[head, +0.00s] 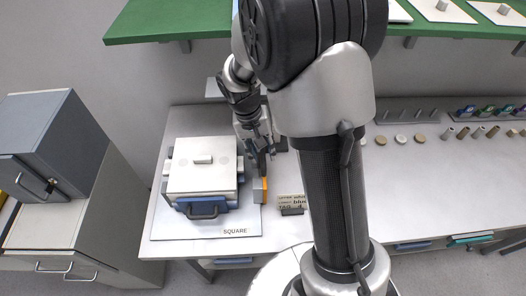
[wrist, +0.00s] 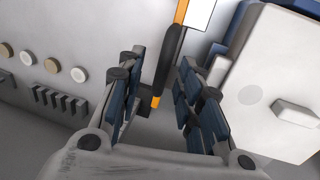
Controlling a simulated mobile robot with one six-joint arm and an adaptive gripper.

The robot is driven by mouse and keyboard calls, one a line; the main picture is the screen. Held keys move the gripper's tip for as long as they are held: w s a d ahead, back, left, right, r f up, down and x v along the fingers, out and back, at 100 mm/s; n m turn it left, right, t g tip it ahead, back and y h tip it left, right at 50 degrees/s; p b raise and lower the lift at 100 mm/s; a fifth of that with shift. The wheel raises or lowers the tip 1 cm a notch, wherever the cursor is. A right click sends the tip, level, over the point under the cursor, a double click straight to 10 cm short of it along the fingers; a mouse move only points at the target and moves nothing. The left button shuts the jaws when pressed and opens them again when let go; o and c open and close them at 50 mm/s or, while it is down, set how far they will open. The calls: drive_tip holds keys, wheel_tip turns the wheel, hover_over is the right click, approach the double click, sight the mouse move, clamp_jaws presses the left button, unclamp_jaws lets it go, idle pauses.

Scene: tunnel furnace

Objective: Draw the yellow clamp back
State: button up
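The yellow clamp (head: 264,184) is a small yellow-orange piece at the right side of the white box-shaped furnace (head: 202,172), partly hidden by my arm. In the wrist view the clamp (wrist: 181,12) shows as an orange strip with a dark grip and an orange tip. My gripper (head: 264,160) points down just above the clamp in the head view. In the wrist view my gripper's two fingers (wrist: 164,95) are apart, with the dark grip between them and visible gaps on both sides. Contact with the clamp cannot be seen.
The furnace has a blue front handle (head: 204,211) and stands on a plate marked SQUARE (head: 236,231). A small text sign (head: 292,203) stands right of it. Round discs (head: 400,139) lie further right. A green shelf (head: 180,22) overhangs the back; a grey cabinet (head: 45,140) stands left.

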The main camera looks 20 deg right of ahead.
wheel_tip(320, 180, up, 10)
drive_tip(key=a, duration=0.2)
drive_tip(key=shift+w+r, duration=0.25)
drive_tip(key=s+a+r+n+t+y, duration=0.1)
drive_tip(key=s+r, duration=0.3)
drive_tip(key=s, duration=0.6)
drive_tip(key=s+a+r+n+t+y+b, duration=0.1)
drive_tip(key=s+r+t, duration=0.3)
drive_tip(key=s, duration=0.7)
drive_tip(key=shift+s+n, duration=0.2)
drive_tip(key=shift+n, duration=0.6)
